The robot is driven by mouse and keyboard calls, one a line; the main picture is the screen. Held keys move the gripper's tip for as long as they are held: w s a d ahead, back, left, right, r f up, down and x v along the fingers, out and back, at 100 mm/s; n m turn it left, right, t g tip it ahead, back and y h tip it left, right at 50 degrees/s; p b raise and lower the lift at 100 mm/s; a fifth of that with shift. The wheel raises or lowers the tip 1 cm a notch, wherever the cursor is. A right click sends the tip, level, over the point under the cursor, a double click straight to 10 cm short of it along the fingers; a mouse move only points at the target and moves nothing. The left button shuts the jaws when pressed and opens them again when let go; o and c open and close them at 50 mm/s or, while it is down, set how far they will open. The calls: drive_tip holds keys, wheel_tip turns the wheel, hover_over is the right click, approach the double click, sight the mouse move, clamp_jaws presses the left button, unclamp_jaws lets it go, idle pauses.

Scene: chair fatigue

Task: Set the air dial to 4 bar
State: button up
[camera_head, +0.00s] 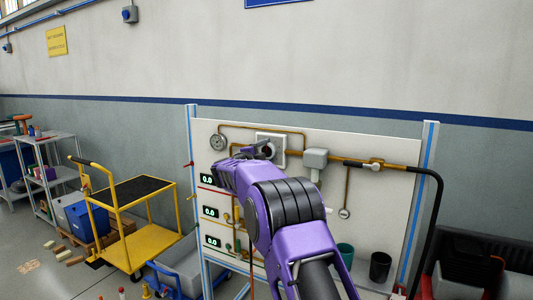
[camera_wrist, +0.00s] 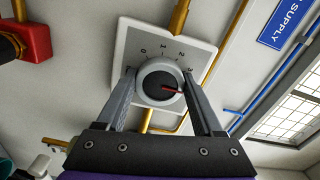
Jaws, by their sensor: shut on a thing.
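The air dial (camera_wrist: 148,76) is a round knob with a dark face, a light grey rim and a red pointer. In the wrist view the pointer points right. My gripper (camera_wrist: 160,84) has one finger on each side of the knob and is shut on it. In the head view my gripper (camera_head: 262,152) reaches the white plate (camera_head: 277,137) on the panel, and my arm hides part of the knob.
A round gauge (camera_head: 218,142) and brown pipes (camera_head: 340,158) are on the panel (camera_head: 375,210). Displays at its left (camera_head: 208,179) read 0.0. A grey box (camera_head: 315,158) is right of the dial. A red block (camera_wrist: 30,43) shows at the wrist view's left. A yellow cart (camera_head: 150,235) stands left.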

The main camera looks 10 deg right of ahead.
drive_tip(key=o, duration=1.4)
drive_tip(key=b+v, duration=0.1)
drive_tip(key=v, duration=1.6)
drive_tip(key=shift+s+a, duration=0.1)
drive_tip(key=shift+s, duration=0.1)
drive_tip(key=shift+r, duration=0.1)
